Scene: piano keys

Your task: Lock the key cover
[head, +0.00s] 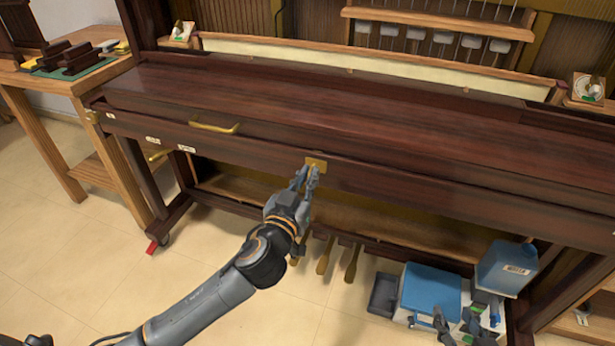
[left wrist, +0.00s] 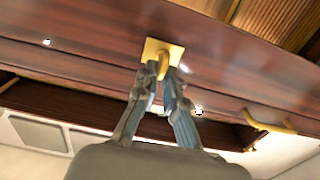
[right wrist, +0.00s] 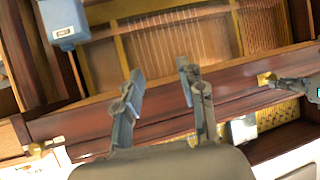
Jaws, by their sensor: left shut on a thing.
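The key cover (head: 350,95) is a long dark red-brown wooden lid, lying closed over the piano front. A square brass lock plate (head: 317,162) sits on its front face; it also shows in the left wrist view (left wrist: 172,49). A small brass key (left wrist: 162,68) sticks out of the plate. My left gripper (head: 308,176) is shut on the key, its fingertips close to the plate; the fingers hide part of the key. My right gripper (head: 456,322) is open and empty, low at the right; its parted fingers show in the right wrist view (right wrist: 160,80).
Brass handles (head: 214,128) are on the piano front left of the lock. Brass pedals (head: 326,256) are below. A blue bottle (head: 506,267) and a blue-topped box (head: 431,289) stand near my right gripper. A wooden side table (head: 75,80) is at the left. Floor at front left is clear.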

